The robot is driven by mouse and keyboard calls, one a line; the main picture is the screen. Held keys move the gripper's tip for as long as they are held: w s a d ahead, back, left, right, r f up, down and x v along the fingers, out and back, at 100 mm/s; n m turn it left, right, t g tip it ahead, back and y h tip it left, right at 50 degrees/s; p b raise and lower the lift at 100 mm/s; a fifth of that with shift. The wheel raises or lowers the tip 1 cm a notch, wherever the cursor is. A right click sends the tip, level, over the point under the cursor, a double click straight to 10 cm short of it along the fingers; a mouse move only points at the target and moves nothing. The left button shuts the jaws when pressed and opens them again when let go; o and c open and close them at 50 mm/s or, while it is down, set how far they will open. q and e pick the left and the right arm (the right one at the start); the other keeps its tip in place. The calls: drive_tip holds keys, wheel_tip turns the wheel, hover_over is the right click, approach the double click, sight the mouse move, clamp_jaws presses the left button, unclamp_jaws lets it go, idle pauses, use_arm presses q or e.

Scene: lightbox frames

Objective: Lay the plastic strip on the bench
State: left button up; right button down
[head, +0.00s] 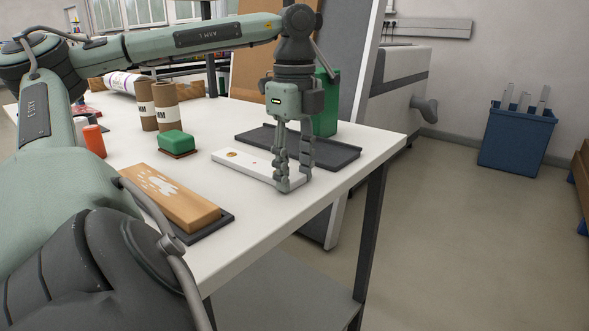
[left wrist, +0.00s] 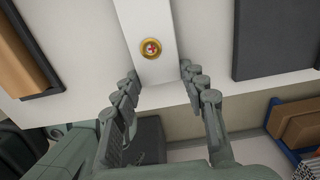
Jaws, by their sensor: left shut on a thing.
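The plastic strip (head: 242,164) is a long white bar at bench height, with small round marks on its top. My left gripper (head: 293,180) points down and is shut on its right end. In the left wrist view the strip (left wrist: 146,20) runs away from between the fingers (left wrist: 158,74), with a gold and red round mark on it. The white bench (head: 225,222) lies below. I cannot tell whether the strip touches the bench. My right gripper is not in view.
A dark flat tray (head: 335,153) lies just behind the strip. A green block (head: 175,140) and a wooden block (head: 168,198) on a dark base lie to the left. A green bin (head: 327,105) stands behind the gripper. The bench's front edge is close.

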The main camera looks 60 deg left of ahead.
use_arm(q)
drive_tip(key=o, duration=1.2)
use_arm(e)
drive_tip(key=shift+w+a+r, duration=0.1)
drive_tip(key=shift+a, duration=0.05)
use_arm(q)
drive_tip(key=shift+r+p, duration=0.45)
drive_tip(key=shift+r, duration=0.45)
wheel_tip(320, 180, up, 10)
drive_tip(key=p, duration=0.2)
drive_tip(key=shift+r, duration=0.25)
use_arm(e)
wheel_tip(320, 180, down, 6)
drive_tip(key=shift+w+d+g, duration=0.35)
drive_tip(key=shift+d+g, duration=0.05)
